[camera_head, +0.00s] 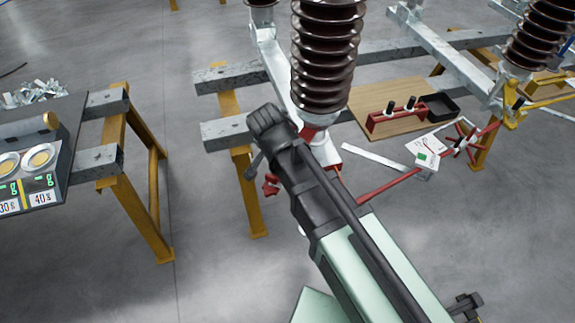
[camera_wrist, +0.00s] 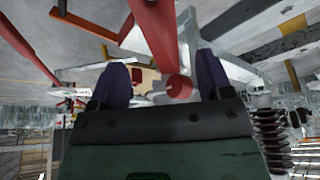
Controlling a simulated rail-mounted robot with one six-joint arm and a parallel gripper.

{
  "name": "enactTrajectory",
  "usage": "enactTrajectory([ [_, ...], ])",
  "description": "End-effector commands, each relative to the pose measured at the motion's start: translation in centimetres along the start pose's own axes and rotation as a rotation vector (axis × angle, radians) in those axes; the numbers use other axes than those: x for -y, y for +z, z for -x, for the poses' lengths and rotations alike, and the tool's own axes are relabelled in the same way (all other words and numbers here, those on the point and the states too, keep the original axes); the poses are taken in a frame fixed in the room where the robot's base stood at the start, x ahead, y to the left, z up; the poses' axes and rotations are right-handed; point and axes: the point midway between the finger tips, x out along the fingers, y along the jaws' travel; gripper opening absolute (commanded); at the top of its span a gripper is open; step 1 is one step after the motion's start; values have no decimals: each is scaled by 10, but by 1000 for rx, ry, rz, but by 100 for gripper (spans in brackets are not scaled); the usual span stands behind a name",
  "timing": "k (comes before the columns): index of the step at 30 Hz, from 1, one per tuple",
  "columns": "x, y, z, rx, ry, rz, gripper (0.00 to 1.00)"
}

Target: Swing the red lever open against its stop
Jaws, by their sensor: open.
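My gripper (camera_wrist: 163,72) is open, with its two dark purple fingers apart in the wrist view. Between and beyond them is a red rounded end (camera_wrist: 179,86), with a thick red bar (camera_wrist: 157,35) running up to the top edge. I cannot tell whether either finger touches the red parts. In the camera_head view a red piece (camera_head: 271,186) shows just left of my arm, below the brown insulator, and a thin red rod (camera_head: 390,184) runs right from behind my arm. Which of these is the lever is unclear. My arm hides my fingers there.
A ribbed brown insulator (camera_head: 323,55) stands close behind my arm on a grey steel beam (camera_head: 228,132) with yellow legs. A wooden board (camera_head: 385,95) with a black tray (camera_head: 437,107) lies at right. Open floor lies in front.

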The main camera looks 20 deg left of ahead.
Motion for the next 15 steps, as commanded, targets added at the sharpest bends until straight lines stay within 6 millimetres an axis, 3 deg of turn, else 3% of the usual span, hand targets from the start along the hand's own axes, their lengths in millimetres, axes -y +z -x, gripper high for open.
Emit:
enactTrajectory([
  [1, 1, 5, -26, 0, 0, -1, 72],
  [6, 0, 3, -60, 0, 0, 0, 72],
  [15, 0, 0, -63, 0, 0, 2, 72],
])
